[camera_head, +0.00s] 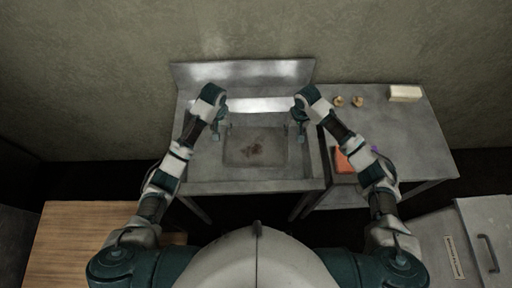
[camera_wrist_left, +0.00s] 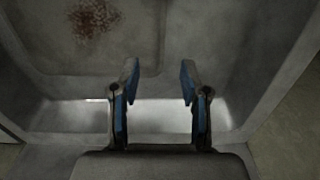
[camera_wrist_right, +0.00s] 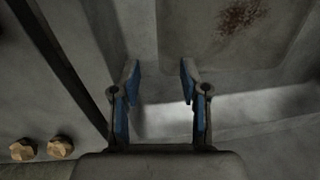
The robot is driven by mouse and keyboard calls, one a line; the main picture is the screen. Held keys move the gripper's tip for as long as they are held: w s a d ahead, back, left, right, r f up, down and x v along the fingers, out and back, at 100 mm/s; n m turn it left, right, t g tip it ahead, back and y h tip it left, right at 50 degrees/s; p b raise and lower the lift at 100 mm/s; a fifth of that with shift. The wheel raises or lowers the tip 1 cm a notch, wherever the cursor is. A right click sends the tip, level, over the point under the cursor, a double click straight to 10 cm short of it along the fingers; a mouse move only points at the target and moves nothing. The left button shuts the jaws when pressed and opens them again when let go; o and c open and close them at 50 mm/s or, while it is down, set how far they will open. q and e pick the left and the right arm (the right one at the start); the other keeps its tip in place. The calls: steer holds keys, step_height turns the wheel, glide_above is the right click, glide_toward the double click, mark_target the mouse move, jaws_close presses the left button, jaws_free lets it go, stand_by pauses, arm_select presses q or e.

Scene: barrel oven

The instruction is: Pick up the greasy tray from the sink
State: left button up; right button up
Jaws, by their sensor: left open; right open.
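The greasy tray (camera_head: 240,150) is a grey rectangular tray with a brown stain, lying in the metal sink (camera_head: 240,188). The tray also shows in the left wrist view (camera_wrist_left: 125,50) and the right wrist view (camera_wrist_right: 200,40). My left gripper (camera_head: 216,135) is open and empty over the sink at the tray's left side. My right gripper (camera_head: 301,128) is open and empty over the sink at the tray's right side. In both wrist views the fingers (camera_wrist_left: 158,80) (camera_wrist_right: 158,80) are apart with nothing between them. I cannot tell their exact height above the rim.
A metal table (camera_head: 425,140) stands right of the sink. It bears two small brown knobby things (camera_head: 348,101), a pale block (camera_head: 405,93) and an orange-red item (camera_head: 352,160) near my right arm. A wooden table (camera_head: 85,240) is at lower left, a grey handled unit (camera_head: 485,230) at lower right.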

mark_target(225, 146)
arm_select(q)
steer(key=f, duration=1.1)
steer(key=shift+a, duration=0.2)
arm_select(e)
steer(key=f, duration=0.3)
steer(key=a+f, duration=0.1)
steer(key=f, duration=0.7)
steer(key=shift+s+a, duration=0.1)
steer(key=shift+a, duration=0.05)
arm_select(q)
steer(key=shift+d+f, duration=0.1)
steer(key=shift+f, duration=0.6)
arm_select(e)
steer(key=shift+f, duration=0.65)
arm_select(q)
steer(key=shift+s, duration=0.1)
jaws_close()
arm_select(e)
jaws_close()
